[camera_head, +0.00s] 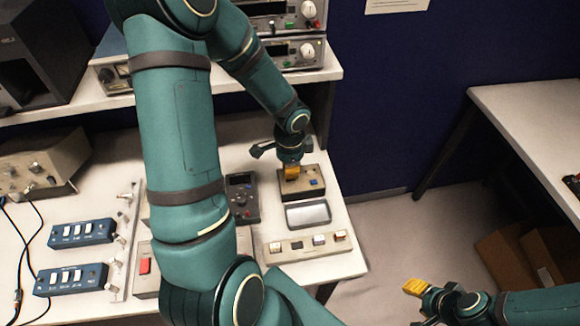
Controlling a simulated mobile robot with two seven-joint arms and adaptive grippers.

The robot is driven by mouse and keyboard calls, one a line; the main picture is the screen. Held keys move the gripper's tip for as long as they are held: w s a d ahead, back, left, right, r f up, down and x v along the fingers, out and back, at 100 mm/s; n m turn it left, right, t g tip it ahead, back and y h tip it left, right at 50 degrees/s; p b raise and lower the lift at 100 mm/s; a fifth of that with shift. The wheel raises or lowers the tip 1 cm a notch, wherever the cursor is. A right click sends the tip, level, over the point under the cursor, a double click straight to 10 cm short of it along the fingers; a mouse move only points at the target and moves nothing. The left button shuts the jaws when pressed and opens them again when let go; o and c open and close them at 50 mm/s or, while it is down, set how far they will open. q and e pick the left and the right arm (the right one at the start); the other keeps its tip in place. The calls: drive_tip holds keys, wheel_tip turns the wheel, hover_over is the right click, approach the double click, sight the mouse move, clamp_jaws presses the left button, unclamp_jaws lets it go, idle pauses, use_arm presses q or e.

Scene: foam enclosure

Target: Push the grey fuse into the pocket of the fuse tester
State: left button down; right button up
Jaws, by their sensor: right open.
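A beige box with a blue button, which looks like the fuse tester (306,193), sits on the bench at centre right. My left gripper (291,174) is directly over it, with yellow fingertips pointing down at its top. Whether it is shut, or touches the box, I cannot tell. The pocket and the grey fuse cannot be made out; the fingertips may hide them. My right gripper (415,288) is open at the lower right, over the floor and away from the bench. One yellow fingertip shows clearly there.
A grey tray (308,222) and a pale strip with several small pieces (308,250) lie in front of the box. A dark handheld meter (242,196) is to its left. Blue switch boxes (82,234) stand far left. A shelf holds instruments behind.

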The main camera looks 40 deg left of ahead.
use_arm(q)
drive_tip(key=shift+f+b, duration=1.65)
drive_tip(key=shift+f, duration=0.05)
idle(0.7)
drive_tip(key=c, duration=1.1)
unclamp_jaws()
drive_tip(key=shift+f, duration=0.1)
drive_tip(key=shift+o, duration=0.2)
drive_tip(key=shift+r, duration=4.15)
